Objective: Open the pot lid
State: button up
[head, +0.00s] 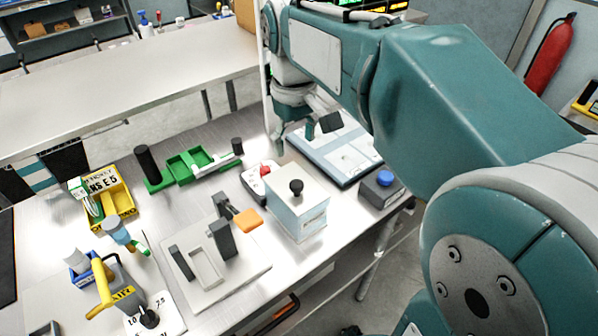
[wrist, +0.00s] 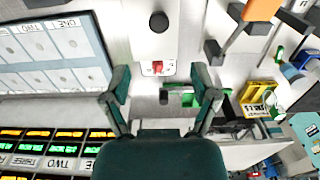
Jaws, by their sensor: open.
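The pot looks like a pale box-shaped container (head: 300,222) standing on the metal table, right of centre in the head view. Its flat white lid (head: 280,190) lies on top with a black round knob (head: 296,187). In the wrist view the knob (wrist: 158,22) shows from above near the top edge. My gripper (head: 296,140) is behind the pot in the head view, apart from it. In the wrist view my gripper (wrist: 160,80) has its fingers spread, with nothing held between them. The pot's far side is hidden in the head view.
A red switch on a white base (head: 264,170) sits behind the pot. A blue-edged board (head: 345,152) lies behind right, and a grey box with a blue button (head: 382,186) stands right. A grey fixture with an orange handle (head: 247,220) stands close left. Green trays (head: 190,165) lie further back.

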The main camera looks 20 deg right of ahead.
aim_at(296, 183)
jog(key=f, duration=1)
jog(key=shift+d, duration=0.25)
jog(key=shift+f, duration=0.25)
jog(key=shift+a+f, duration=0.15)
jog(key=shift+a, duration=0.1)
jog(key=shift+d, duration=0.1)
grip_shut()
